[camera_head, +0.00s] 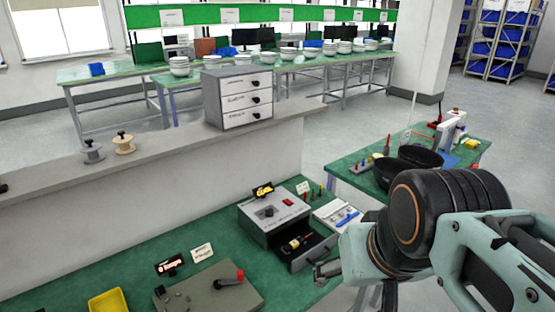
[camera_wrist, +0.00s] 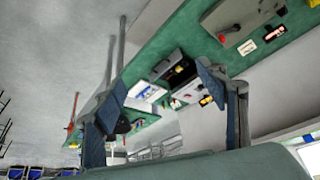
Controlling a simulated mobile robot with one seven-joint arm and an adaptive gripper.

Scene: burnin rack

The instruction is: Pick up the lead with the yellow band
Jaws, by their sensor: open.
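A small dark item with yellow and red parts (camera_head: 296,243) lies in the open drawer (camera_head: 305,257) of a grey box (camera_head: 268,214) on the green bench. It may be the lead with the yellow band, but it is too small to be sure. The drawer also shows in the wrist view (camera_wrist: 181,76), with a yellow-red spot inside. My gripper (camera_head: 328,271) is just right of and in front of the drawer in the head view, apart from it.
A white tray (camera_head: 338,216) with blue items lies right of the box. A ledge with a drawer cabinet (camera_head: 238,97) runs behind. A second bench with dark bowls (camera_head: 420,156) is at right.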

